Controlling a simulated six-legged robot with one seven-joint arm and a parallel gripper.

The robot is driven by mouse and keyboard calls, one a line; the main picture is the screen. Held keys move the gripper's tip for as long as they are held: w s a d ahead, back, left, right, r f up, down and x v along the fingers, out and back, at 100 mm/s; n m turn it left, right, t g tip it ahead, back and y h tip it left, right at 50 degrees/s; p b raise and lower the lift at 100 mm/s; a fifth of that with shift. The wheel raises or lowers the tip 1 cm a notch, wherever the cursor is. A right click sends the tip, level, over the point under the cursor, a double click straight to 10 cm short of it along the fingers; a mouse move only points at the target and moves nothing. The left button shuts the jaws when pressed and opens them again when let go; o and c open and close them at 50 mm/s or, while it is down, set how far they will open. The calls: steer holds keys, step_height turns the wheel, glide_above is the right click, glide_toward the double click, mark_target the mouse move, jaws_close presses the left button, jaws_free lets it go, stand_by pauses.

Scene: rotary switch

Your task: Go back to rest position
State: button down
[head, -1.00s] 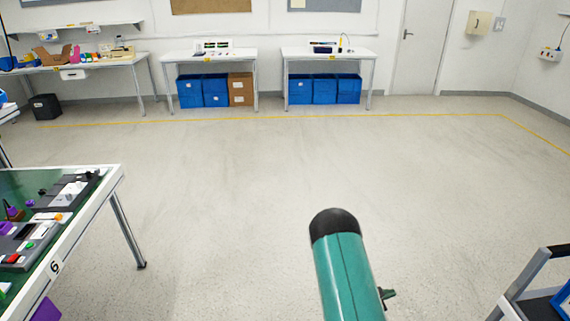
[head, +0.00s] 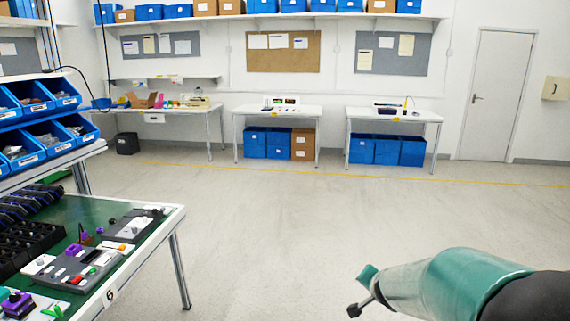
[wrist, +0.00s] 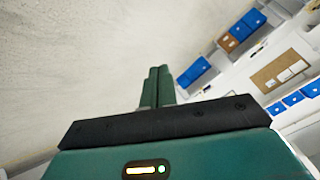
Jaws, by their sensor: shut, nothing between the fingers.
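In the wrist view my gripper (wrist: 159,72) has its two green fingers together with nothing between them, pointing over the pale floor and away from any surface. In the head view my green and black arm reaches in from the lower right, over open floor. A green-topped table (head: 172,222) marked 6 stands at the lower left, well apart from my arm. Grey panels with knobs and buttons (head: 75,268) lie on it. I cannot tell which is the rotary switch.
Blue bins of parts (head: 20,150) stand on a rack at the left. Along the back wall are white workbenches (head: 393,114) with blue boxes (head: 375,150) beneath. A dark bin (head: 127,143) stands at the back left. The middle floor is clear.

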steer(key=s+a+r+n+g+y, duration=0.1)
steer(key=s+a+r+n, duration=0.25)
steer(key=s+r, duration=0.2)
steer(key=s+a+r+n+y, duration=0.2)
steer(key=s+a+r, duration=0.2)
steer(key=s, duration=0.3)
steer(key=s+r+n+g+h, duration=0.1)
steer(key=s+n, duration=0.3)
steer(key=s, duration=1.1)
steer(key=shift+s+r+g+h, duration=0.3)
steer(key=shift+s+r+g, duration=0.1)
steer(key=shift+r+g, duration=0.25)
